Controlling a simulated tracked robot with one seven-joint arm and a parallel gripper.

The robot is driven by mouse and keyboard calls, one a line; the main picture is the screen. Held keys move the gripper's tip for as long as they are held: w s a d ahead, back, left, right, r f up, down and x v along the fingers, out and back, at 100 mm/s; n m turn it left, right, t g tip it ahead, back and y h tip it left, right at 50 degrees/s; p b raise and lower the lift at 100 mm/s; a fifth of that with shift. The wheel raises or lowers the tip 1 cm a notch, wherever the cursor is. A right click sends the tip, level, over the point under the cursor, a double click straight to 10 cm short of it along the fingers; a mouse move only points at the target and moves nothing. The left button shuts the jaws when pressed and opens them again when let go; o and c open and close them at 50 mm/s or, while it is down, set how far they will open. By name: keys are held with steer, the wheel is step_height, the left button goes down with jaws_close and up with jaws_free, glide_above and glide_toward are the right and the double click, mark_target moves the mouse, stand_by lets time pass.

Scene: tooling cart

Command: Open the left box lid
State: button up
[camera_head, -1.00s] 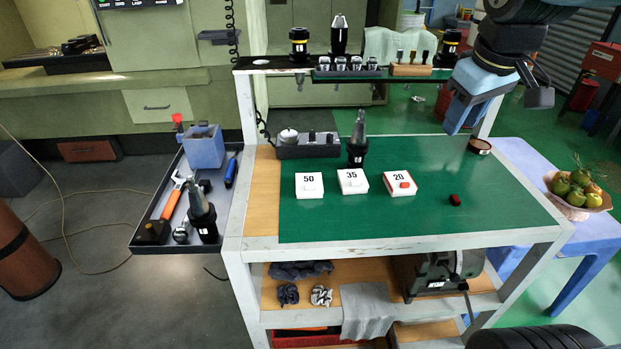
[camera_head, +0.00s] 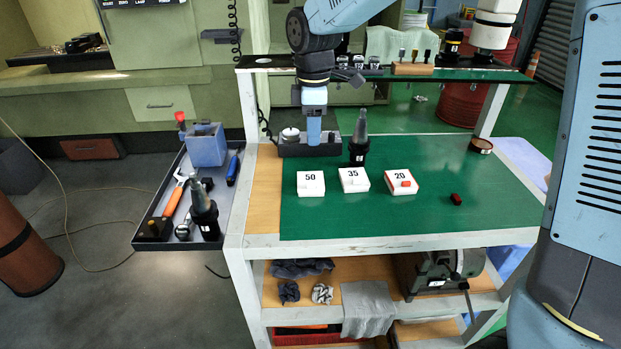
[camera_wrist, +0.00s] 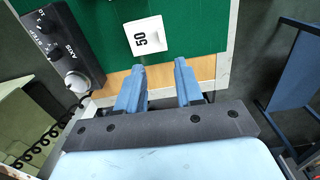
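The left box, white and marked 50 (camera_head: 311,187), sits closed on the green mat at the front left of the cart. It also shows near the top of the wrist view (camera_wrist: 155,47), just beyond my fingertips. My gripper (camera_head: 314,141) points down near the back left of the mat, in front of the control box. In the wrist view my gripper (camera_wrist: 160,66) is open and empty, with two blue fingers apart. It is apart from the box; its exact height is hard to tell.
A black tool holder (camera_head: 358,148) stands behind the 35 box. A control box (camera_head: 290,147) is at the mat's back left. The right of the mat is mostly clear.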

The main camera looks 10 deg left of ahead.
mark_target(311, 183)
steer(key=f, duration=1.4)
steer(key=shift+a, duration=0.25)
jaws_close()
stand_by(1.0)
